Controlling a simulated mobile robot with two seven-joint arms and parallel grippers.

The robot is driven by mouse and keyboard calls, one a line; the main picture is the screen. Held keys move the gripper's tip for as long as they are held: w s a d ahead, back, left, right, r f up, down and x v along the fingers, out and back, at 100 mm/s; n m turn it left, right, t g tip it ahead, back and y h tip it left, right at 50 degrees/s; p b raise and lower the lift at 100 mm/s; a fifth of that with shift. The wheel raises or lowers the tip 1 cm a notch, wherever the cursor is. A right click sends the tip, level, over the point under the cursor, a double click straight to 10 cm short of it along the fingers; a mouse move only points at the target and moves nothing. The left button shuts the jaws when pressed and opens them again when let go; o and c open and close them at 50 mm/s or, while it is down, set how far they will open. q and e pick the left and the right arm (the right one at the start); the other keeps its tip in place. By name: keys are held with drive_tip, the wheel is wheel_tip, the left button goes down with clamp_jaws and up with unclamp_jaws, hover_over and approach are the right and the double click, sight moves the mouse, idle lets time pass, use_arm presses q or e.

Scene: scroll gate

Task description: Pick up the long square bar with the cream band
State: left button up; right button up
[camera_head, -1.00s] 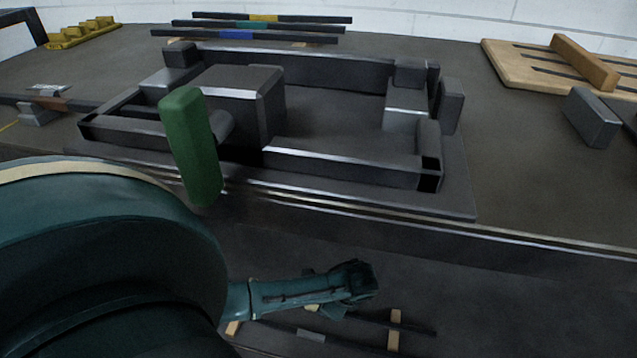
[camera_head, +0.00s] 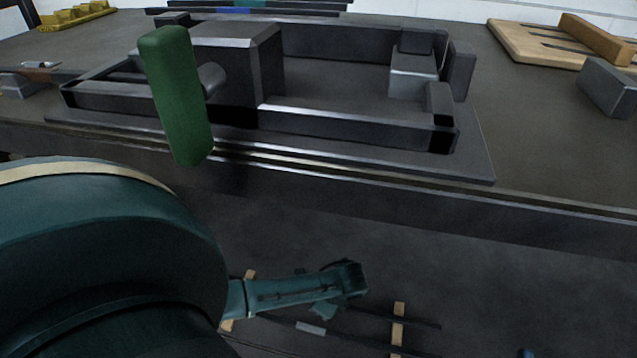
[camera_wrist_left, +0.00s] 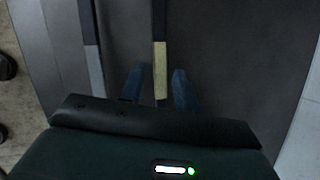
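The long square bar with the cream band (camera_wrist_left: 160,68) is dark and runs lengthwise through the left wrist view. My left gripper (camera_wrist_left: 158,88) is open, with one blue finger on each side of the bar near the banded part; I cannot tell whether they touch it. In the head view my left gripper (camera_head: 345,280) reaches low in front of the bench, over dark bars on wooden supports. The cream band is hidden there behind the gripper. My right gripper is not clearly in view.
A parallel dark bar with a grey band (camera_head: 311,328) lies beside it. Wooden supports (camera_head: 398,325) carry the bars. Above, the bench holds a dark gate frame (camera_head: 350,125) with a green handle (camera_head: 178,95) overhanging the front edge. A slotted wooden board (camera_head: 510,43) is at back right.

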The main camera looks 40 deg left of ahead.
use_arm(q)
clamp_jaws()
idle(1.0)
